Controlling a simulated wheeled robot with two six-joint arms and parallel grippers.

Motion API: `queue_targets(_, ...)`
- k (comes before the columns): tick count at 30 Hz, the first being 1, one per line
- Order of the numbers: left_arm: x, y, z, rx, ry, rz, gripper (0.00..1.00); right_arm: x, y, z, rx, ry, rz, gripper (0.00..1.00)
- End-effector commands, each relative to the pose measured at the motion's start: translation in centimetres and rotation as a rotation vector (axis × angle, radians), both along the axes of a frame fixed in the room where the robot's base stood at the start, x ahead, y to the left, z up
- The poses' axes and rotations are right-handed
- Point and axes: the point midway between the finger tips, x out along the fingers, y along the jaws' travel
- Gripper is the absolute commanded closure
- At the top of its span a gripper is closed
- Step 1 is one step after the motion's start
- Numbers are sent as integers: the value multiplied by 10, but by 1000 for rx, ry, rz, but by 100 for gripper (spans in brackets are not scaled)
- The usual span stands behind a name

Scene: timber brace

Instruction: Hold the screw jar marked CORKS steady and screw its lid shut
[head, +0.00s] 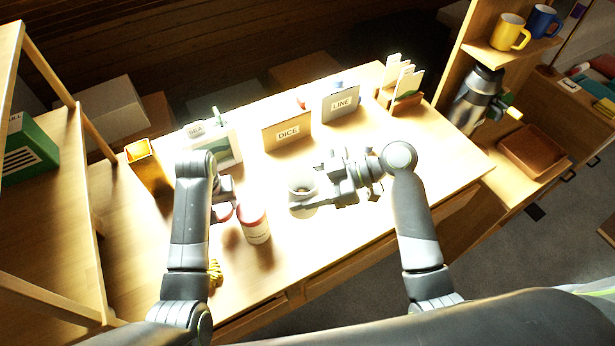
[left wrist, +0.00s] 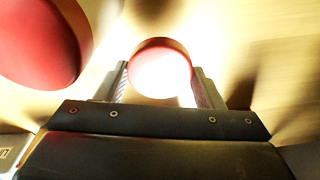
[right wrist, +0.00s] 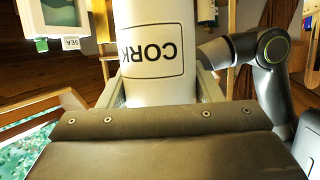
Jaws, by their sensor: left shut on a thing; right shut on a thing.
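The jar marked CORKS (right wrist: 155,60) is a pale cylinder between the fingers of my right gripper (right wrist: 160,95), and its label reads upside down in the right wrist view. In the head view the jar (head: 302,184) shows a round open top, and my right gripper (head: 303,203) is shut on it. I cannot tell whether its base touches the table. My left gripper (head: 226,206) is shut on a round red lid (left wrist: 160,68), left of the jar and apart from it. The lid (head: 222,214) is partly hidden in the head view.
Another jar with a red lid (head: 254,222) stands close beside my left gripper. The DICE box (head: 287,133), LINE box (head: 341,104) and SEA container (head: 222,145) stand along the back. A yellow item (head: 215,272) lies near my left arm.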

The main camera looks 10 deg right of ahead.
Motion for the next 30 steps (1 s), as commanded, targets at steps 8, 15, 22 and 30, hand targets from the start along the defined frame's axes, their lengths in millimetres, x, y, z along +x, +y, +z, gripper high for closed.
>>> queue_targets(8, 0, 0, 0, 0, 0, 0, 60, 0, 0, 0, 1, -1, -2, 82)
queue_targets(15, 0, 0, 1, 0, 0, 0, 60, 15, -3, -8, 1, 1, -116, 82)
queue_targets(22, 0, 0, 4, 0, 0, 0, 60, 50, -18, -29, 1, 3, -407, 82)
queue_targets(30, 0, 0, 7, 0, 0, 0, 60, 89, -55, -51, 1, 0, -785, 82)
